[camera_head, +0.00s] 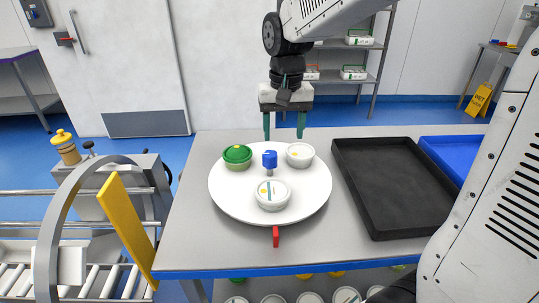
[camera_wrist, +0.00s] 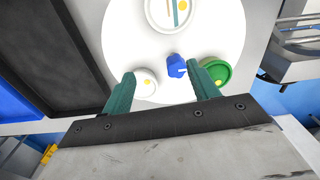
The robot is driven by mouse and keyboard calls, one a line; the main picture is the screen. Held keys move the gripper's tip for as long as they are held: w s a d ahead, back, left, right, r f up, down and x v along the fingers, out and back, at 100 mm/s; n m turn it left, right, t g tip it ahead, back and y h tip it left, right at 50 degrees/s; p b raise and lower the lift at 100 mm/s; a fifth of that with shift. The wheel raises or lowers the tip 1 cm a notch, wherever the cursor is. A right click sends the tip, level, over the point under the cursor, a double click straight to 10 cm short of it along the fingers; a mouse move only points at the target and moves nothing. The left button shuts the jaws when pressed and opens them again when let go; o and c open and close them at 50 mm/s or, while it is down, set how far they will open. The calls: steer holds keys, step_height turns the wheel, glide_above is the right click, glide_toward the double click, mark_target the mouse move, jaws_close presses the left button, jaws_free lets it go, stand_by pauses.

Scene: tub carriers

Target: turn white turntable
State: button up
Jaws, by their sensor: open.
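The white turntable (camera_head: 235,205) is a round disc on the grey table, with a blue knob (camera_head: 270,159) standing near its middle. A red tab (camera_head: 276,237) shows at the turntable's front edge. My gripper (camera_head: 284,136) is open and empty, above the far side of the turntable. In the wrist view, the blue knob (camera_wrist: 176,65) appears beyond and between my green fingers (camera_wrist: 164,82). The turntable (camera_wrist: 225,25) also shows there.
A black tray (camera_head: 385,190) lies right of the turntable, with a blue tray (camera_head: 445,155) beyond it. A roller conveyor (camera_head: 90,285) with a grey arch (camera_head: 62,220) and a yellow panel (camera_head: 125,230) stands left of the table. The table's front left is bare.

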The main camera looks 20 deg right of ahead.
glide_above(270, 153)
steer(key=f, duration=0.3)
steer(key=shift+s+f+m, duration=0.15)
steer(key=shift+s+m, duration=0.15)
steer(key=shift+w+f, duration=0.2)
steer(key=shift+f, duration=0.1)
step_height(270, 153, down, 8)
steer(key=shift+r, duration=0.25)
jaws_close()
